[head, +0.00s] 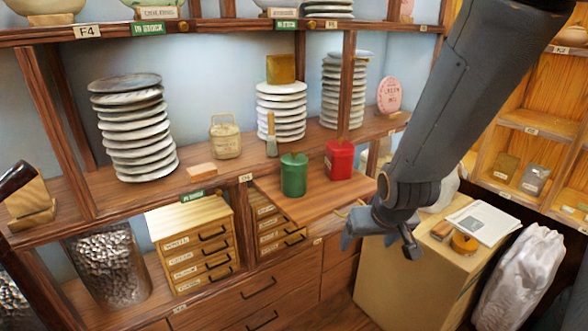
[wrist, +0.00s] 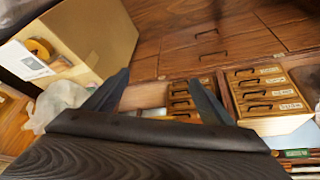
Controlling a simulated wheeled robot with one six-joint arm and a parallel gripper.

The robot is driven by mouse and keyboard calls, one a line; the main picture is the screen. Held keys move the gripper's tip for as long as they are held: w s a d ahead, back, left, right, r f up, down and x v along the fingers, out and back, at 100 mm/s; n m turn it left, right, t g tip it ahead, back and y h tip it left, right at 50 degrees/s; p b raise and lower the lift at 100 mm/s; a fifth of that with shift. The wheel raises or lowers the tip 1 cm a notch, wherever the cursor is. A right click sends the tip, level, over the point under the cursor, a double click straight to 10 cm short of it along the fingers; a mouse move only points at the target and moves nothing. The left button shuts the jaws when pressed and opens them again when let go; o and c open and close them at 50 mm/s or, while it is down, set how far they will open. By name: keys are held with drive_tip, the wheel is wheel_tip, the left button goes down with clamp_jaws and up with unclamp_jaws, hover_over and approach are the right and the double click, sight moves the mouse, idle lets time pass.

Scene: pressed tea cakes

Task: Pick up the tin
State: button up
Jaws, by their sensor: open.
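A green canister (head: 293,175) and a red tin (head: 339,160) stand upright on the pull-out wooden board (head: 318,200) in the head view. The green one has a notched top. I cannot tell which container the task means. My gripper (head: 382,234) is to the right of and below both, beyond the board's right end, apart from them. In the wrist view my gripper (wrist: 157,95) is open, with nothing between its fingers. Neither canister can be made out in the wrist view.
Plate stacks (head: 134,130) and a pale caddy (head: 225,136) stand on the shelf behind. Small drawer boxes (head: 191,240) sit below. A tan box (head: 420,275) with papers and a tape roll (head: 464,242) stands right, close to my gripper. A filled plastic bag (head: 520,280) is beside it.

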sight(299, 173)
drive_tip(key=w+a+r+t+y+p, duration=0.1)
drive_tip(key=w+a+t, duration=0.1)
drive_tip(key=w, duration=0.1)
drive_tip(key=w+a+r+n+t, duration=0.1)
drive_tip(key=w+a+r+t, duration=0.1)
drive_tip(key=w+a, duration=0.1)
drive_tip(key=w+a+r+n+t+y+p, duration=0.1)
drive_tip(key=w+a+r+t, duration=0.1)
drive_tip(key=w, duration=0.3)
drive_tip(key=shift+a+y+p, duration=0.15)
drive_tip(key=shift+y+p, duration=0.15)
drive_tip(key=shift+p, duration=0.05)
drive_tip(key=a+r+t+y, duration=0.1)
drive_tip(key=a, duration=0.1)
drive_tip(key=w+a+r+t+y, duration=0.1)
drive_tip(key=a+t, duration=0.1)
drive_tip(key=a+r+n+t+y, duration=0.1)
drive_tip(key=shift+w+a, duration=0.25)
drive_tip(key=shift+a, duration=0.15)
drive_tip(key=shift+s+a+r+t+y, duration=0.15)
drive_tip(key=shift+a+r+t+y, duration=0.15)
drive_tip(key=shift+a+t+y, duration=0.25)
drive_tip(key=shift+w+r, duration=0.15)
drive_tip(key=shift+w, duration=0.05)
drive_tip(key=shift+p+x, duration=1.9)
drive_tip(key=shift+x, duration=1.75)
drive_tip(key=c, duration=1.9)
